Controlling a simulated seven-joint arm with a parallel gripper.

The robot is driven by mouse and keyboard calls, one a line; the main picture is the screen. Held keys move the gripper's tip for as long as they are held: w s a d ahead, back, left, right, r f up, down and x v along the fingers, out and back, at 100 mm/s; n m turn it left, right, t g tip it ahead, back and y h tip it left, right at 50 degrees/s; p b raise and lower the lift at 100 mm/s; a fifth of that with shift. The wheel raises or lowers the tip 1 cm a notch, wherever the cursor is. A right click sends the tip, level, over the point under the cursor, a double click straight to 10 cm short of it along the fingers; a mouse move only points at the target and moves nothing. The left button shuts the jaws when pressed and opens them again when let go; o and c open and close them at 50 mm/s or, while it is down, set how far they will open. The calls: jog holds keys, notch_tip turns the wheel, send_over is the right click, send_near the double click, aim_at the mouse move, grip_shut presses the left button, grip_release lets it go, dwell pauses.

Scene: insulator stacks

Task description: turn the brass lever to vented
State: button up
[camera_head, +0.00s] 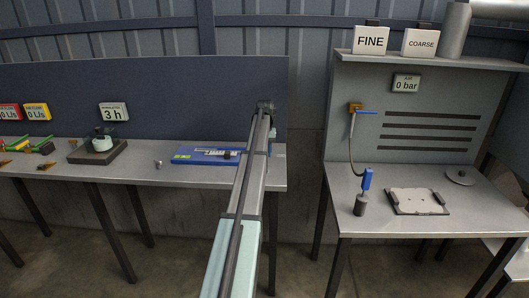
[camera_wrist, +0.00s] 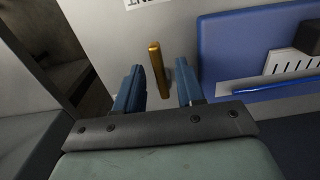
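The brass lever (camera_wrist: 156,62) shows in the wrist view as a short upright golden bar in front of a light grey surface. My gripper (camera_wrist: 158,78) is open, with one blue finger on each side of the lever. Gaps show between the lever and both fingers, so I see no grip on it. I cannot tell how deep the lever sits between the fingers. In the head view my arm reaches forward to the blue backboard, and the lever is not visible there.
A blue panel (camera_wrist: 255,50) with a slotted white plate lies right of the lever in the wrist view. A cut-off white label (camera_wrist: 140,3) sits above it. In the head view a blue case (camera_head: 205,155) lies on the left bench (camera_head: 140,172). The right bench (camera_head: 400,222) stands apart.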

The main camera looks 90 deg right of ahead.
notch_tip(320, 180, up, 14)
dwell(0.7)
jog(key=shift+f, duration=0.1)
dwell(0.3)
